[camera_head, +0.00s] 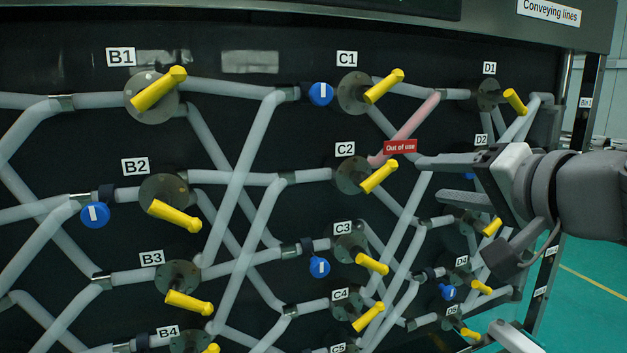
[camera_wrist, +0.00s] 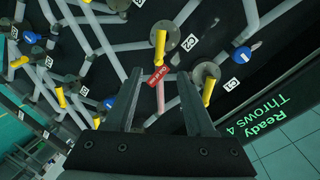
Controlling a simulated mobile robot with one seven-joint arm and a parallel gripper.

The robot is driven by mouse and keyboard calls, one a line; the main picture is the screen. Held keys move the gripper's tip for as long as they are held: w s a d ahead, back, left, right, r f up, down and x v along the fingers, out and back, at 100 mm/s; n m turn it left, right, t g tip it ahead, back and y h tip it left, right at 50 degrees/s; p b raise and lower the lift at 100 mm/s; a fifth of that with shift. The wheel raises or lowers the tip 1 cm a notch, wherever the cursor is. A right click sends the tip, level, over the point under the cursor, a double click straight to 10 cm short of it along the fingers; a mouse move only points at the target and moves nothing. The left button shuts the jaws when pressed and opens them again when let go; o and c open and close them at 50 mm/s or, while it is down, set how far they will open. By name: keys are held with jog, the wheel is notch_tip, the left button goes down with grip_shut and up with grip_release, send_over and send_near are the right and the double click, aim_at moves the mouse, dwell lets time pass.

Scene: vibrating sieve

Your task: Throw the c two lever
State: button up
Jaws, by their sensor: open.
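The C2 lever (camera_head: 379,176) is a yellow handle on a round grey hub, below the white C2 label (camera_head: 345,149). In the head view it slants up to the right. In the wrist view the C2 lever (camera_wrist: 160,44) lies ahead of the fingertips, roughly in line with the space between them. My gripper (camera_head: 429,178) is open and empty, to the right of the lever and apart from it. In the wrist view my gripper (camera_wrist: 160,74) shows its two fingers spread.
A red "Out of use" tag (camera_head: 400,147) hangs by a pinkish pipe (camera_head: 408,127) just above the lever. The C1 lever (camera_head: 384,86) is above and the C3 lever (camera_head: 372,264) below. Pale pipes, blue knobs and other yellow levers crowd the dark panel. A screen (camera_wrist: 262,118) reads "Ready" and "Throws 4".

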aim_at(382, 178)
jog(key=b+x, duration=0.1)
jog(key=x, duration=1.5)
jog(key=shift+f+b, duration=0.1)
jog(key=shift+b, duration=0.3)
jog(key=shift+s, duration=0.1)
jog(key=shift+f, duration=0.1)
grip_shut()
